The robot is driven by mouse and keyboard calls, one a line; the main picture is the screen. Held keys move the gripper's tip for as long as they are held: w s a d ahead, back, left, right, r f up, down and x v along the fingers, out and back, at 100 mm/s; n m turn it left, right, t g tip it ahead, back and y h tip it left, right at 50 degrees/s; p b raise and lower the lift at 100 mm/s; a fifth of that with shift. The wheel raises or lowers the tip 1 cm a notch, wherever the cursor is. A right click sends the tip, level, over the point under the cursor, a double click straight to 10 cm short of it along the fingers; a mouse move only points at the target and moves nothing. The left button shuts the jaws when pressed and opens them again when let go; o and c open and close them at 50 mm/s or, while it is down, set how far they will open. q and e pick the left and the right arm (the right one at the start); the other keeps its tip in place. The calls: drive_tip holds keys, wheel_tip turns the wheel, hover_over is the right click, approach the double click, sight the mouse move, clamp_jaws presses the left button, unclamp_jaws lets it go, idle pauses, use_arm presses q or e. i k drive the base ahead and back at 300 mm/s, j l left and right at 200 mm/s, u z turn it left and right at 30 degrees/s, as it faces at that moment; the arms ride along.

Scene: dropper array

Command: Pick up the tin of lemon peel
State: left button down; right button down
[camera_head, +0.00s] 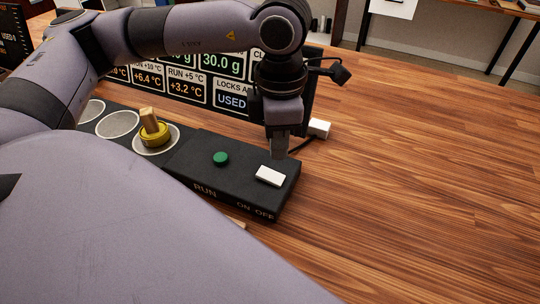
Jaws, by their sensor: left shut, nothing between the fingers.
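I see nothing that I can make out as a tin of lemon peel. My left gripper (279,155) points straight down, shut and empty, at the back right of the black control box (190,165), just behind its white rocker switch (270,176). I cannot tell whether the fingertips touch the box. My right gripper is not in view.
A green button (220,159) is on the box, above the word RUN. A display panel (190,90) stands behind, partly hidden by my arm. A small white block (319,128) lies right of it. The wooden table (430,190) is clear on the right.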

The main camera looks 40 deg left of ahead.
sight(154, 133)
drive_tip(key=k+l, duration=0.15)
drive_tip(key=k, duration=0.35)
drive_tip(key=k+l, duration=0.2)
drive_tip(key=k, duration=0.25)
